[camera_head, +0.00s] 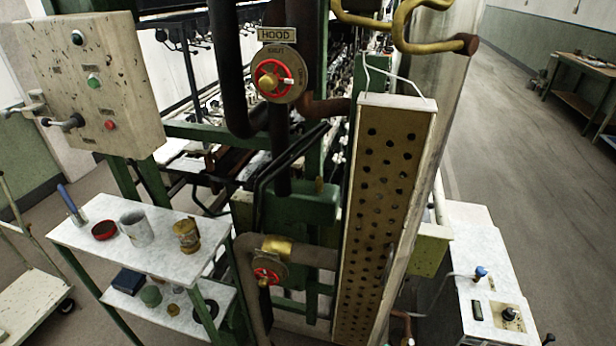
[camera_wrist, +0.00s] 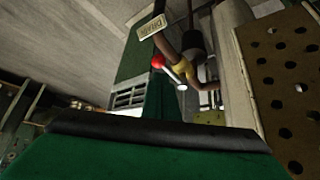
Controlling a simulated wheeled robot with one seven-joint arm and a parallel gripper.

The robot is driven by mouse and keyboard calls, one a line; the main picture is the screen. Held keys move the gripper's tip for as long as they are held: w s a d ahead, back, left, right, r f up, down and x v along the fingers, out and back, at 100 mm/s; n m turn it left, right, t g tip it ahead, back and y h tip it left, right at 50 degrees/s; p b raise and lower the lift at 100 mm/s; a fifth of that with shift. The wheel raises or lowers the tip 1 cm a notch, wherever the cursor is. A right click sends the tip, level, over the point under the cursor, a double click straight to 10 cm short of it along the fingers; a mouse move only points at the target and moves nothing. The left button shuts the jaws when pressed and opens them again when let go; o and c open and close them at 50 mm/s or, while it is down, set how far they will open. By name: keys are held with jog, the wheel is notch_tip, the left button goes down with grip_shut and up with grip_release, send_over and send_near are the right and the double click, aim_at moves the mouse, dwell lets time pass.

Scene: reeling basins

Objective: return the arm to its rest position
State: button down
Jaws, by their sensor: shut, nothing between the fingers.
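I cannot make out my gripper or its fingertips in either view. In the wrist view, a wide green surface (camera_wrist: 140,160) with a dark bar (camera_wrist: 150,132) along its top edge fills the bottom; I cannot tell what it belongs to. Beyond it, a red-knobbed lever (camera_wrist: 158,62) sits by a yellow pipe fitting (camera_wrist: 180,69), below a small label plate (camera_wrist: 151,27). A perforated panel (camera_wrist: 285,80) stands close at the right. No held object shows in either view.
In the head view, the perforated panel (camera_head: 384,185) stands right of the red hood valve (camera_head: 276,76) and a lower red valve (camera_head: 267,272). A two-level shelf (camera_head: 185,262) with cups is at left, under a control box (camera_head: 85,80). A white-topped unit (camera_head: 492,293) is at right. Floor is open at upper right.

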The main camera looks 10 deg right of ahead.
jog(key=s+a+n+t+y, duration=0.1)
jog(key=s+a+n+t, duration=0.25)
jog(key=a, duration=0.35)
jog(key=s+a+r+n+t+y, duration=0.1)
jog(key=s+a+n+t, duration=0.2)
jog(key=a, duration=0.4)
jog(key=s+a+n+t+y, duration=0.1)
jog(key=s+a+n, duration=0.25)
jog(key=a, duration=0.25)
jog(key=s+a+r+n+t+y, duration=0.1)
jog(key=s+a+r+t, duration=0.1)
jog(key=s+a+r, duration=0.4)
jog(key=s+a+r+n+t+y, duration=0.2)
jog(key=s+a+r, duration=0.4)
jog(key=r, duration=0.4)
jog(key=shift+a+r+t+y, duration=0.2)
jog(key=shift+a+t+y, duration=0.1)
jog(key=shift+a+t, duration=0.25)
jog(key=shift+s, duration=0.1)
